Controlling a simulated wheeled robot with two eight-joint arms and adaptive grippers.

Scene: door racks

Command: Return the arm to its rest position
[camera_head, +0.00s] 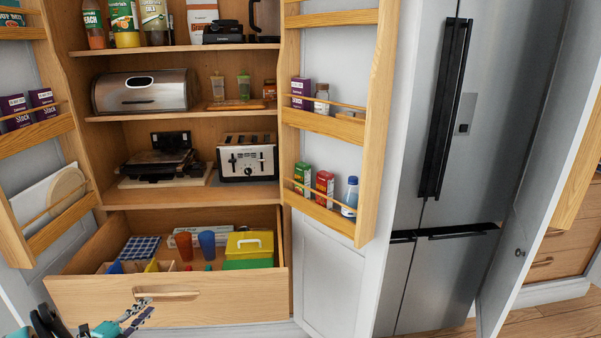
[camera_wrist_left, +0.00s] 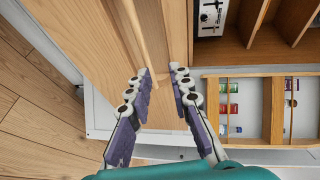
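My left gripper (camera_head: 138,316) shows at the bottom left of the head view, partly cut off by the frame edge, low in front of the open drawer (camera_head: 190,300). In the left wrist view the two fingers of my left gripper (camera_wrist_left: 162,72) stand apart with nothing held between them. Wooden boards and pale floor or panel show behind the gap. My right gripper is in neither view.
The cabinet's left door rack (camera_head: 35,135) and right door rack (camera_head: 335,125) stand open on either side. The drawer holds cups and a yellow-green box (camera_head: 248,248). A toaster (camera_head: 247,160) sits on a shelf. A steel fridge (camera_head: 470,150) stands right.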

